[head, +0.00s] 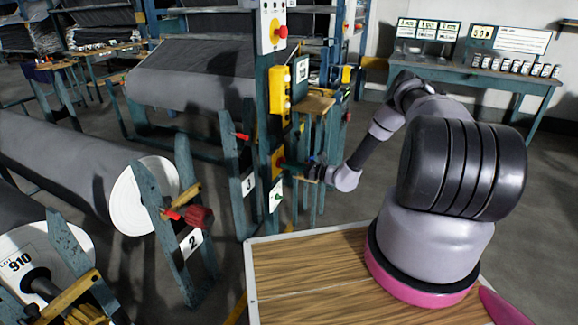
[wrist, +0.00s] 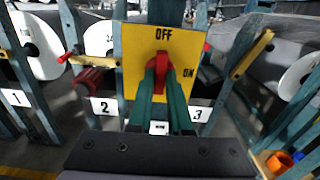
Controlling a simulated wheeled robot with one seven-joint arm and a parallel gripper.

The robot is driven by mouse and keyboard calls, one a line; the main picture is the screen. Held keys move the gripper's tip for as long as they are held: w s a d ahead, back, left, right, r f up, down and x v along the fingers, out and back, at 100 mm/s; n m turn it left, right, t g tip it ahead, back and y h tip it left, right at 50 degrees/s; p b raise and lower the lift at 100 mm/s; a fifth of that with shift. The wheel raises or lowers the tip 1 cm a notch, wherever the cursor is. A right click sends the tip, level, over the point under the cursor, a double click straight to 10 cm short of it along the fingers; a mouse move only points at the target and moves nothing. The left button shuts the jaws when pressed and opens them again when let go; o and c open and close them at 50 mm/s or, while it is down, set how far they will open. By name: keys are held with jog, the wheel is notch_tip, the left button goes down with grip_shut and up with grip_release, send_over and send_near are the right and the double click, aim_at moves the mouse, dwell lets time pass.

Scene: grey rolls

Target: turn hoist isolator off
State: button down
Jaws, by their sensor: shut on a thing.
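The hoist isolator is a yellow plate (wrist: 133,70) with a red handle (wrist: 161,60) at its middle, facing me in the wrist view. OFF is printed above the handle and ON to its right. My gripper (wrist: 161,84) has its two green fingers closed around the handle. They hide part of it, so its exact angle is hard to tell. In the head view the isolator plate (head: 277,163) is on a blue-green post, and my gripper (head: 286,166) meets it from the right.
A red emergency button (head: 281,32) and a yellow control box (head: 280,90) are higher on the same post. Grey rolls (head: 65,165) on stands marked 2 and 3 lie to the left. A wood-topped surface (head: 310,275) is in front.

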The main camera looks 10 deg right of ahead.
jog(key=shift+f, duration=0.1)
jog(key=c, duration=0.8)
grip_release()
jog(key=shift+c, duration=0.2)
jog(key=shift+d, duration=0.1)
jog(key=v, duration=1)
jog(key=shift+s+d, duration=0.25)
jog(key=shift+s, duration=0.05)
jog(key=shift+d, duration=0.15)
